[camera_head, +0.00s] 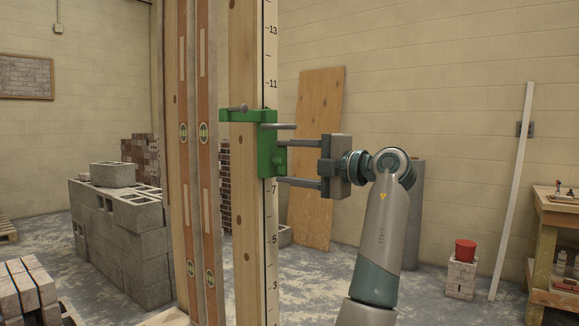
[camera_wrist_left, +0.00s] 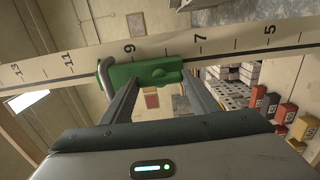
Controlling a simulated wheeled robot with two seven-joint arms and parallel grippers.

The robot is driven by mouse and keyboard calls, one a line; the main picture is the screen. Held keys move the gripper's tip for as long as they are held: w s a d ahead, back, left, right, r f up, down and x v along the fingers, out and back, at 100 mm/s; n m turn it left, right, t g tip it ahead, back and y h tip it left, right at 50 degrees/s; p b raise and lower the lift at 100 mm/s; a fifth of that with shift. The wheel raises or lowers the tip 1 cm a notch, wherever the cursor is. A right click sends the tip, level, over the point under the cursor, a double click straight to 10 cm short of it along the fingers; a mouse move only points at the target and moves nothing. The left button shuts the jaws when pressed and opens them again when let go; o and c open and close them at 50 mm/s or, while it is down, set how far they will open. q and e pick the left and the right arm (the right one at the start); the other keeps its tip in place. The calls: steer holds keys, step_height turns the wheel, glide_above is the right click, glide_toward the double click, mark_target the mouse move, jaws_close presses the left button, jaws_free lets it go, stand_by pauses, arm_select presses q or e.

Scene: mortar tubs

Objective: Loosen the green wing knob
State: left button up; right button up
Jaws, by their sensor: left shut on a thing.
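The green clamp (camera_head: 240,115) sits around a wooden post (camera_head: 244,220) that carries a numbered scale strip (camera_head: 271,215), between about 7 and 11. The fingertip contact is partly hidden. A grey bar (camera_head: 279,127) sticks out above the fingers. My right gripper is not in view.
A long spirit level (camera_head: 206,180) stands upright left of the post. Grey blocks (camera_head: 120,235) are stacked at the left. A plywood sheet (camera_head: 318,95) leans on the back wall behind the gripper.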

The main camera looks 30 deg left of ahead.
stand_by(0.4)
arm_select(q)
steer(key=o, duration=1)
steer(key=shift+a, duration=0.1)
steer(key=shift+o, duration=0.2)
steer(key=s+d, duration=0.1)
steer(key=d, duration=1.6)
steer(key=shift+s+d, duration=0.2)
steer(key=shift+d, duration=0.05)
steer(key=shift+f, duration=0.1)
